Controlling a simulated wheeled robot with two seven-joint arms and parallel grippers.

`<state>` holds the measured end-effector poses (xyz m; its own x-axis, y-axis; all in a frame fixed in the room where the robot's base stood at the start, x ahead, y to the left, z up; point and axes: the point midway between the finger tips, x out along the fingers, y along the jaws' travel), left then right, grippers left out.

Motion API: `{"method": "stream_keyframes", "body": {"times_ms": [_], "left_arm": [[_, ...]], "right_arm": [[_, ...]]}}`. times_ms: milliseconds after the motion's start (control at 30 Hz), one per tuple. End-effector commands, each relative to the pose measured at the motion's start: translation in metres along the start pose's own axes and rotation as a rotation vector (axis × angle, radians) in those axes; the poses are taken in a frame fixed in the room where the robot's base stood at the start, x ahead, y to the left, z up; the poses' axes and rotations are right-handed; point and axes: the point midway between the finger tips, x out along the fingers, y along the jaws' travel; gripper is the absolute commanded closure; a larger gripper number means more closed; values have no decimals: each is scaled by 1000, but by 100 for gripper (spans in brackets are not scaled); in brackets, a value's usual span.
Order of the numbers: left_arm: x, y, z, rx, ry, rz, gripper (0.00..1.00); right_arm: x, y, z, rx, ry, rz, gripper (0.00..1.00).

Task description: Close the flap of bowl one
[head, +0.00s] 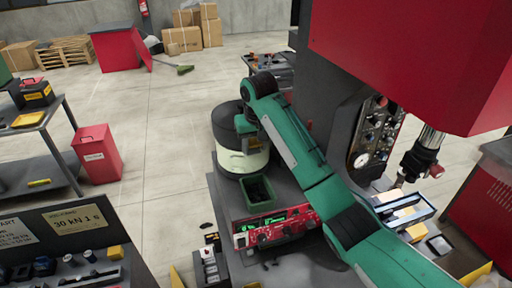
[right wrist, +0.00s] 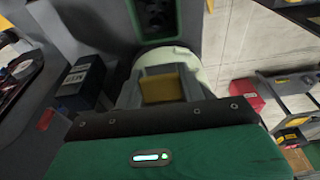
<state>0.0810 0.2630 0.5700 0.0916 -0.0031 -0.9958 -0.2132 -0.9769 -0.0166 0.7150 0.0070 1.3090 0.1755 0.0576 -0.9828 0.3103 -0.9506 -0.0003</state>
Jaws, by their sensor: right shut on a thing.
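The bowl feeder, a round drum with a dark upper part and a cream lower band (head: 240,163), stands at the back end of the grey bench in the head view. Its pale rounded edge shows beyond the fingers in the right wrist view (right wrist: 166,53). My right gripper (head: 246,128) is at the upper right side of the drum, at the end of my green arm. In the right wrist view its fingers (right wrist: 162,86) are shut at the bowl's edge. The flap itself is mostly hidden by the gripper, and its angle cannot be told. My left gripper is not in view.
A green bin (head: 258,192) of dark parts and a red control unit (head: 276,229) stand in front of the bowl. A red press (head: 410,50) overhangs the right side. A red cabinet (head: 96,153) stands left, with open floor between.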

Motion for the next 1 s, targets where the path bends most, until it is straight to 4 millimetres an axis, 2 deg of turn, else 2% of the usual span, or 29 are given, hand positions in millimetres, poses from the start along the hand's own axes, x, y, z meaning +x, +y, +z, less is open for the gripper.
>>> {"method": "stream_keyframes", "body": {"times_ms": [500,1000], "left_arm": [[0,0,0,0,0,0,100],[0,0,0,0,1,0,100]], "right_arm": [[0,0,-11,3,-239,2,83],[2,0,-12,2,-290,0,83]]}}
